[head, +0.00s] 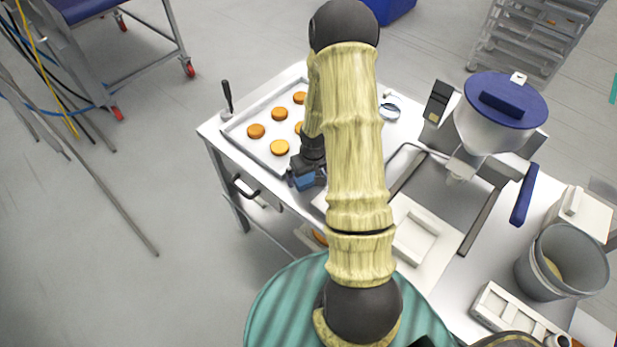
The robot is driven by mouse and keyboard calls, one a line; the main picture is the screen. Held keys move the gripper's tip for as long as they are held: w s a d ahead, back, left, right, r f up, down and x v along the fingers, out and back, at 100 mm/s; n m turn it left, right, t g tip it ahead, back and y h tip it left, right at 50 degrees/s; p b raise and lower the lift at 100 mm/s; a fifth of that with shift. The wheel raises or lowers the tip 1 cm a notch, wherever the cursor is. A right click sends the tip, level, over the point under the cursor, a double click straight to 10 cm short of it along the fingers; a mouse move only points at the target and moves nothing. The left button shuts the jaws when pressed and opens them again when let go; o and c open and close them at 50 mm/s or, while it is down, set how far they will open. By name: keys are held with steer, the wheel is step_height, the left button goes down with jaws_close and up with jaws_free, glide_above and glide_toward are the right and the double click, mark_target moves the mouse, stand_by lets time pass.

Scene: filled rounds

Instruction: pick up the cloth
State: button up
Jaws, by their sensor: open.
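My gripper (304,178) is at the near left edge of the white worktable (213,132), just in front of the baking tray. It is partly hidden by my own arm, and it is open. A small blue patch shows at its end; I cannot tell whether this is part of the gripper or a folded cloth. I make out no other clear cloth on the table. My arm hides the middle of the table.
A tray (240,131) of several browned rounds and a dark-handled tool (227,98) are at the back left. A blue-lidded hopper machine (490,125) stands right of my arm. A grey bucket (563,262) is at the far right.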

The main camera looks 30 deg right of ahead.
mark_target(309, 176)
steer(key=c, duration=0.8)
steer(key=shift+r, duration=0.1)
step_height(309, 176, up, 10)
steer(key=p, duration=0.1)
steer(key=shift+p, duration=0.3)
stand_by(0.3)
